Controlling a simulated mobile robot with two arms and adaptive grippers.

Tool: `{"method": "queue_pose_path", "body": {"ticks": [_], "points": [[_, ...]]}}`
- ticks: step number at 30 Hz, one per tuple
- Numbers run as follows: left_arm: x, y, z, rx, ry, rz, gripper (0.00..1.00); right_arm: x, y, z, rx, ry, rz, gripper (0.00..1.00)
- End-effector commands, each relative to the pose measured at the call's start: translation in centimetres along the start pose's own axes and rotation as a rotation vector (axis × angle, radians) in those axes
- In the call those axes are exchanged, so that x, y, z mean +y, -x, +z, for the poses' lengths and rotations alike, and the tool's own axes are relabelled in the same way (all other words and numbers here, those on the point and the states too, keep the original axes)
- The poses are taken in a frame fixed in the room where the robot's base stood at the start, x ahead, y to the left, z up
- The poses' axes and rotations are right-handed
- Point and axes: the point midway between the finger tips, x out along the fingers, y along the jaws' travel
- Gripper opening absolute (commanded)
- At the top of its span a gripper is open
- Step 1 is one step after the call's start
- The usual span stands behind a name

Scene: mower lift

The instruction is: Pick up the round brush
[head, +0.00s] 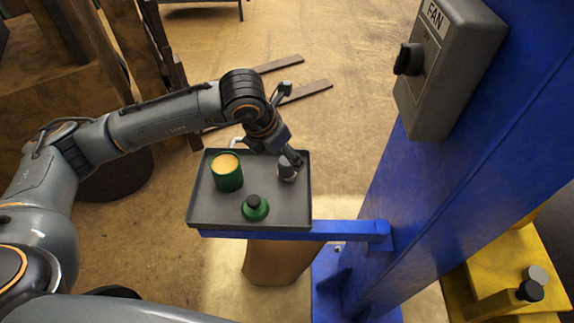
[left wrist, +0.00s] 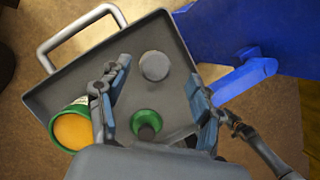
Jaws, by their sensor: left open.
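A short grey round piece (head: 287,174) stands at the right of the tray, and it also shows in the left wrist view (left wrist: 154,65). A green round piece with a black knob (head: 255,208) stands near the tray's front edge; the left wrist view shows it too (left wrist: 146,124). I cannot tell for certain which of the two is the round brush. My left gripper (head: 292,158) is directly over the grey piece and partly hides it.
The dark tray (head: 205,215) has a raised rim and rests on a blue arm (head: 345,229) of the blue post (head: 425,190). A green can with an orange top (head: 227,175) stands at its left. A grey FAN switch box (head: 450,70) is on the post.

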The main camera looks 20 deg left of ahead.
Motion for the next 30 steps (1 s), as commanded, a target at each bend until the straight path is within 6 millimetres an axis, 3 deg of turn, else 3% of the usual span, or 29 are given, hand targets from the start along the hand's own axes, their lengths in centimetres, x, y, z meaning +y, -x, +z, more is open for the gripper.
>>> {"method": "queue_pose_path", "body": {"ticks": [3,6,12,19,27,30], "points": [[0.3,-1.0,-0.3,0.006,0.002,0.000,0.65,0.3,1.3,-2.0,0.030,0.000,0.003,0.40],[0.5,-2.5,-0.6,0.007,0.001,-0.001,0.65,0.4,2.3,-2.6,0.038,0.001,0.004,0.40],[0.5,-4.8,-0.6,0.001,0.001,0.000,0.65,0.3,2.6,-1.8,0.026,0.001,0.003,0.40],[0.5,-5.0,-0.6,0.001,0.000,0.000,0.65,0.2,2.5,-0.7,0.009,0.002,0.002,0.40],[0.6,-5.0,-0.6,0.001,0.000,0.001,0.10,0.3,2.5,-0.7,0.010,0.003,0.004,0.40],[0.6,-5.0,-0.6,0.000,0.000,0.001,0.07,0.4,2.5,-0.8,0.011,0.003,0.004,0.40]]}}
